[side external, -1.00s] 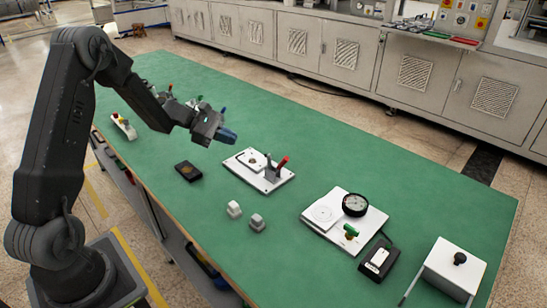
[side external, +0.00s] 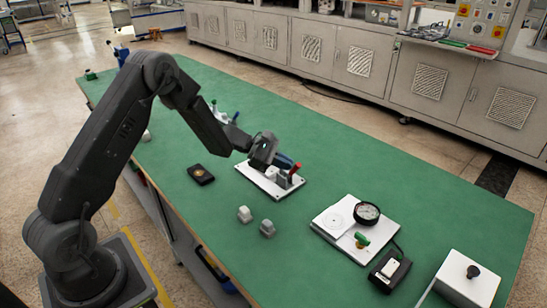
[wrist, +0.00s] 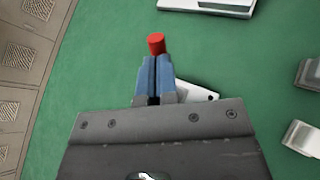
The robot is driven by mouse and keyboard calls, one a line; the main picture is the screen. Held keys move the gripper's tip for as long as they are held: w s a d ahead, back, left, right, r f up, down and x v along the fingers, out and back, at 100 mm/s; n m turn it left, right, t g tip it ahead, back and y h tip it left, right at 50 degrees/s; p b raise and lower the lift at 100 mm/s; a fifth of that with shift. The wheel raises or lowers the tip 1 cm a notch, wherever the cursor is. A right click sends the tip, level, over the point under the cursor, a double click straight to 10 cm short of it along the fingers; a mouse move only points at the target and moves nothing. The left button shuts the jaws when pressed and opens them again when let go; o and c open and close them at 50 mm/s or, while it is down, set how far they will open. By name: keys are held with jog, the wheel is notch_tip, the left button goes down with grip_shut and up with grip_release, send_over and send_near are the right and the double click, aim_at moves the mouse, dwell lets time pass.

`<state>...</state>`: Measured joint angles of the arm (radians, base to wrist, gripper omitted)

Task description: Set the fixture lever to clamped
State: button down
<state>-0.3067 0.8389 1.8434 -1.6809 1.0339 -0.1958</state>
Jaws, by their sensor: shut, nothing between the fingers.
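The fixture is a white plate (side external: 250,181) with grey blocks on the green table, and its red-tipped lever (side external: 296,168) stands at its right end, tilted up and to the right. My gripper (side external: 285,161) is low over the fixture, close beside the lever. In the wrist view, the blue fingers (wrist: 154,78) are together with nothing between them. The red lever tip (wrist: 156,43) shows just beyond the fingertips. Whether they touch it I cannot tell. A corner of the plate (wrist: 195,92) shows past the fingers; the rest is hidden by my gripper.
A black box (side external: 201,174) lies left of the fixture. Two small grey blocks (side external: 244,214) (side external: 267,228) stand in front. A white panel with a dial gauge (side external: 367,212), a black switch box (side external: 389,272) and a white box (side external: 468,278) stand to the right.

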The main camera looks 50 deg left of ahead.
jog(key=shift+w+d+f, duration=0.1)
jog(key=shift+w, duration=0.05)
jog(key=shift+d, duration=0.1)
dwell(0.3)
jog(key=shift+d+m+y, duration=0.3)
jog(key=shift+d+y, duration=0.15)
jog(key=shift+y, duration=0.05)
jog(key=d+y, duration=0.1)
jog(key=d+f+m+y, duration=0.1)
jog(key=y, duration=0.1)
jog(key=d+f+m+g+y, duration=0.1)
jog(key=y, duration=0.1)
jog(key=shift+d+f, duration=0.1)
jog(key=shift+d, duration=0.15)
jog(key=shift+d+f+y, duration=0.3)
jog(key=shift+f, duration=0.25)
jog(key=shift+a, duration=0.15)
jog(key=shift+a+r, duration=0.15)
jog(key=shift+a, duration=0.55)
